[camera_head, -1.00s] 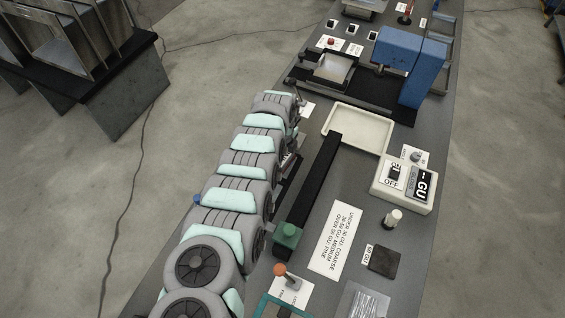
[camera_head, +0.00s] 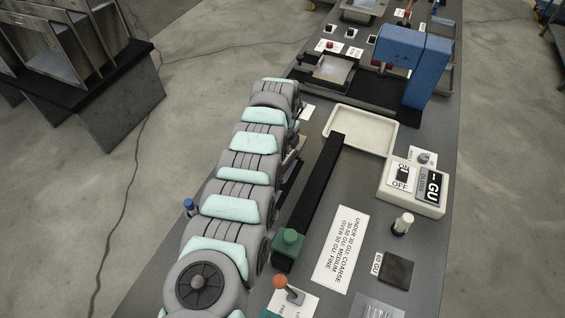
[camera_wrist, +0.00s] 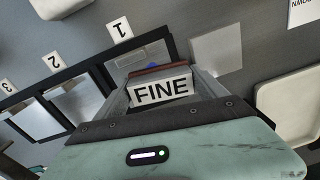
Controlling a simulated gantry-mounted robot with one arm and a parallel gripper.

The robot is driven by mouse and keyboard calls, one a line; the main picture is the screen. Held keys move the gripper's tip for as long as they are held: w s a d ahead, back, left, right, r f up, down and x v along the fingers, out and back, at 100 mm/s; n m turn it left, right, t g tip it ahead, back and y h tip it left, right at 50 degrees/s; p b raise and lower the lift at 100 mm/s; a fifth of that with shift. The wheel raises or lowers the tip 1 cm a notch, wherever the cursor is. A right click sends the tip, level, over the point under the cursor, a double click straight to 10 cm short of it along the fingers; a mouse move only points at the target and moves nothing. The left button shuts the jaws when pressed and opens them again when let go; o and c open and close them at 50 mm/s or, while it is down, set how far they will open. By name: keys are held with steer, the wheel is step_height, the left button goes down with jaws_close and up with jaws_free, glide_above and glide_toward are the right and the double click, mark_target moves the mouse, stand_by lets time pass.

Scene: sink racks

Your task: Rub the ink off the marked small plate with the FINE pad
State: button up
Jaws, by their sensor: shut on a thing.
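In the wrist view my gripper (camera_wrist: 160,100) is shut on a block with a white label reading FINE (camera_wrist: 161,91), the FINE pad. A reddish-brown layer shows along its far edge. Just beyond the pad, beside the label "1", a dark-framed plate (camera_wrist: 150,54) is partly hidden by the pad and carries a small blue spot, possibly ink. I cannot tell whether the pad touches it. Framed plates also lie by labels "2" (camera_wrist: 80,97) and "3" (camera_wrist: 33,120). In the head view my arm hides the gripper and pad.
A cream tray (camera_head: 388,142) lies right of my arm. A long black bar (camera_head: 318,195) with a green end block (camera_head: 287,243) runs beside it. A gloss meter (camera_head: 432,205) stands to the right. A blue block (camera_head: 425,75) stands at the back. A pale square (camera_wrist: 217,52) lies beside the pad.

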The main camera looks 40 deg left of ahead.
steer(key=shift+w+d+f, duration=0.15)
steer(key=shift+d+f, duration=0.05)
steer(key=shift+f, duration=0.25)
steer(key=shift+w+d+f, duration=0.15)
steer(key=shift+f, duration=0.25)
steer(key=shift+r+p, duration=0.3)
steer(key=shift+p, duration=0.05)
steer(key=r+p, duration=0.1)
steer(key=r, duration=0.1)
steer(key=r+p, duration=0.4)
steer(key=shift+w+a+r, duration=0.15)
steer(key=shift+w+r, duration=0.05)
steer(key=shift+w, duration=0.2)
steer(key=shift+r, duration=0.3)
steer(key=shift+s+a, duration=0.1)
step_height(320, 180, up, 3)
steer(key=p, duration=0.3)
steer(key=shift+s, duration=0.1)
